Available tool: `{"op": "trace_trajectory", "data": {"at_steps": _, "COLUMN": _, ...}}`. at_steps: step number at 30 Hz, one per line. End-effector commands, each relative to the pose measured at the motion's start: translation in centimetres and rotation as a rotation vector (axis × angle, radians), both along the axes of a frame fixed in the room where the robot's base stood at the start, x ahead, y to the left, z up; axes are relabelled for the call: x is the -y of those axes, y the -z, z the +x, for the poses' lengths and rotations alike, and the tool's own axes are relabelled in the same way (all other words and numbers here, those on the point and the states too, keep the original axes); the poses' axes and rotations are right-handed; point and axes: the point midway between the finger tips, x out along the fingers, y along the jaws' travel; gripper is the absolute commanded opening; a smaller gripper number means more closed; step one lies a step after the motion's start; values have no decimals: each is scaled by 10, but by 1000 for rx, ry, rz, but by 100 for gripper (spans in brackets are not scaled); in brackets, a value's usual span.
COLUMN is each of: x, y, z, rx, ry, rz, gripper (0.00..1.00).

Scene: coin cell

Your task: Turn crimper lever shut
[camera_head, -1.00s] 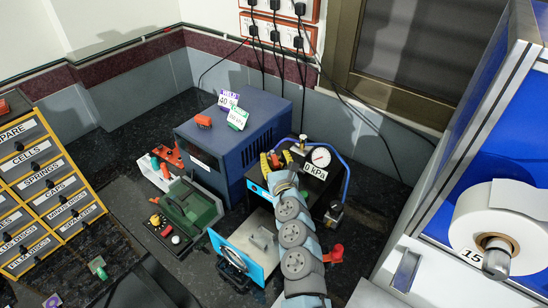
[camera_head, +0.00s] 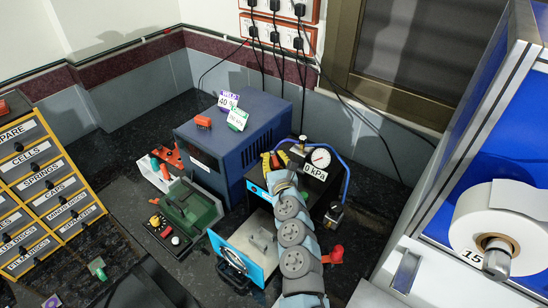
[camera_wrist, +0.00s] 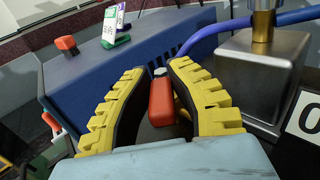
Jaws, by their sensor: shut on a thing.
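A red lever handle (camera_wrist: 161,102) with a pale metal tip shows between my fingers in the wrist view. My gripper (camera_wrist: 168,72) has two yellow ribbed fingers, one on each side of the handle, shut on it. In the head view my gripper (camera_head: 272,158) is at the front left of the black unit with the pressure gauge (camera_head: 320,158). My arm hides much of that unit, and the lever's base is hidden. I cannot tell how far the lever is turned.
A dark blue cabinet (camera_head: 232,140) stands just left of my gripper. A metal block with a brass fitting (camera_wrist: 262,75) and a blue hose (camera_wrist: 205,32) are close on the right. A light-blue-fronted box (camera_head: 238,262) and a green case (camera_head: 188,208) stand in front.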

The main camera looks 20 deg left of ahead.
Motion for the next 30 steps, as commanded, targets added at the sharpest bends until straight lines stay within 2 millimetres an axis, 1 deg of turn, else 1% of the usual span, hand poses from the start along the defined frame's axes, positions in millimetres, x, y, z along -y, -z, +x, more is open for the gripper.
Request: {"op": "trace_trajectory", "data": {"at_steps": 30, "x": -4, "y": -1, "z": -2, "rx": -3, "ry": 86, "rz": -2, "gripper": 0}}
